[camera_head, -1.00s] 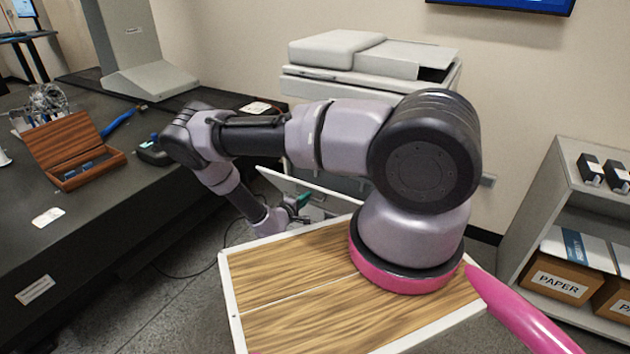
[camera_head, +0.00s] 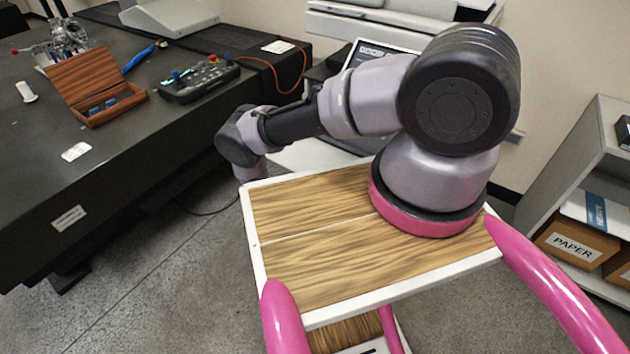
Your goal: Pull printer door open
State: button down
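The printer (camera_head: 385,22) stands against the wall at the top, cut by the frame edge and partly covered by my arm. A pale flat panel (camera_head: 305,155) juts out low in front of it, beyond my wooden top. It looks like the printer door swung outward, but my arm and top hide most of it, so how far it is open is unclear. My forearm bends down behind the far left corner of my top. My gripper is hidden there, so its hold on the door does not show.
A long dark bench (camera_head: 120,165) runs along the left, with an open wooden box (camera_head: 95,85) and a control pendant (camera_head: 198,80) on it. A grey shelf (camera_head: 565,165) with paper boxes (camera_head: 575,242) stands at the right. The floor (camera_head: 165,270) at the lower left is clear.

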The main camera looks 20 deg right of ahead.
jog(key=shift+s+d+f, duration=0.1)
jog(key=shift+d+f, duration=0.05)
jog(key=shift+f, duration=0.05)
jog(key=c, duration=0.9)
grip_release()
jog(key=shift+a, duration=0.2)
jog(key=v, duration=1)
jog(key=shift+s+a, duration=0.2)
jog(key=shift+s, duration=0.05)
